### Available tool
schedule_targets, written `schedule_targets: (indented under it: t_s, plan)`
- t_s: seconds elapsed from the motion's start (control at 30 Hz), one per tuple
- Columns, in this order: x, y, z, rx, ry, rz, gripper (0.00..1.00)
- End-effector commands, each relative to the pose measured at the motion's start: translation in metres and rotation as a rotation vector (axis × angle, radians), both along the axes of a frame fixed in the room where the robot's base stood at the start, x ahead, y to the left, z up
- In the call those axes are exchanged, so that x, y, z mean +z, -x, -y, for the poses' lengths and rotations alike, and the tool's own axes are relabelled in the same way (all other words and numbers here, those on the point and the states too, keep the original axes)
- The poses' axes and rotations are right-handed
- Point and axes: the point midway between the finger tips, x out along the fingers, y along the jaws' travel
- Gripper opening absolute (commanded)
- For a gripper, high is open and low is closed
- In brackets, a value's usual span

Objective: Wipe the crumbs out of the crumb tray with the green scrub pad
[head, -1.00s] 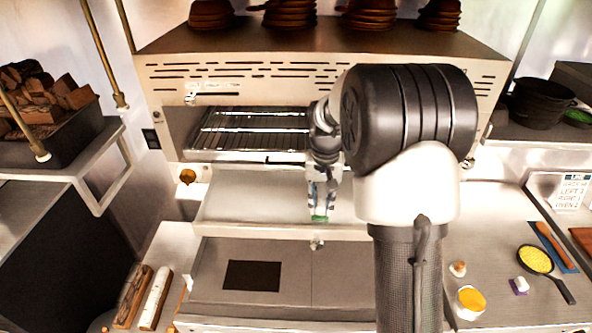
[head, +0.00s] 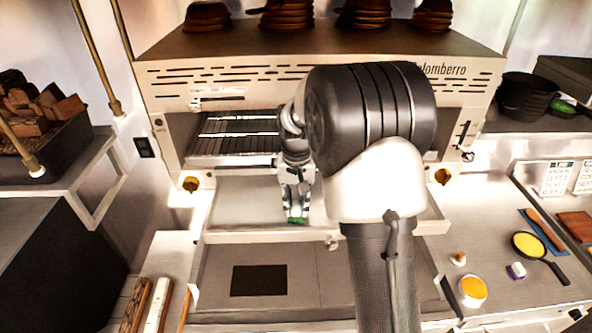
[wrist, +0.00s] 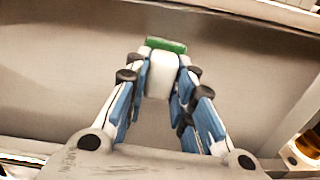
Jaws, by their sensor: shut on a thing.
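The crumb tray (head: 245,192) is a pale, shallow metal drawer pulled out below the grill. Its bare floor also fills much of the wrist view (wrist: 70,75). My gripper (head: 296,212) reaches down into the tray, left of its front knob. In the wrist view my gripper (wrist: 158,85) is shut on a white block with the green scrub pad (wrist: 166,45) at its far end. The pad shows as a small green strip in the head view (head: 297,220), low at the tray floor; contact is too small to tell. I can make out no crumbs. My arm hides the tray's right part.
The grill (head: 235,135) with its rack stands right above the tray. The tray's front lip has a knob (head: 332,243). On the right counter are a pan of yellow food (head: 529,244), an orange-topped jar (head: 473,290) and a small purple-and-white item (head: 516,270).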

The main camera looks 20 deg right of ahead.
Motion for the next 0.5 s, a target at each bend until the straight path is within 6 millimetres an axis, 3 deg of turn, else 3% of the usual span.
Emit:
schedule_targets:
  t_s: [0.07,0.17,0.5]
  plan:
    - [0.005,0.001,-0.001,0.0,-0.001,-0.002,0.04]
    - [0.032,0.001,-0.001,0.001,0.0,0.004,0.04]
    - [0.061,0.004,-0.001,0.003,0.0,0.0,0.04]
